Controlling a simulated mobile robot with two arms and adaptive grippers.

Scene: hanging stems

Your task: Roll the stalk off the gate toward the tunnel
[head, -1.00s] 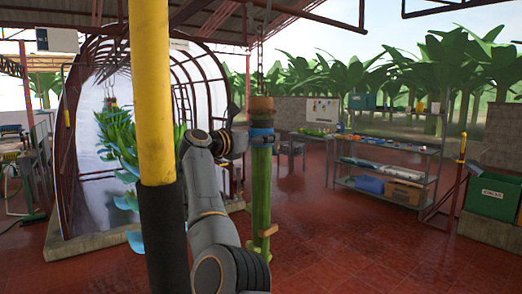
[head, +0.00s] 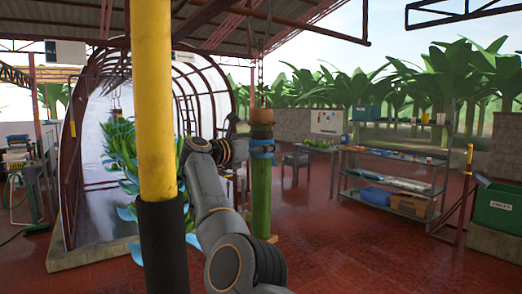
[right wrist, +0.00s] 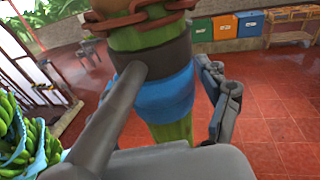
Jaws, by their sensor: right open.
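A thick green stalk (head: 262,195) hangs upright, with a brown top end and a blue band around it. In the right wrist view, the stalk (right wrist: 178,131) has a dark band, a blue band and a rusty chain around its top. My right gripper (head: 262,149) is at the banded part; its open fingers (right wrist: 176,92) stand on either side of the stalk. I cannot tell whether they touch it. The arched tunnel (head: 82,165) with pale sheeting stands to the left, beyond the stalk. I cannot make out the gate clearly. My left gripper is not in view.
A yellow post with a black sleeve (head: 152,110) stands close in front. A metal shelf (head: 395,160) and a green bin (head: 496,208) stand to the right. Red floor between is clear.

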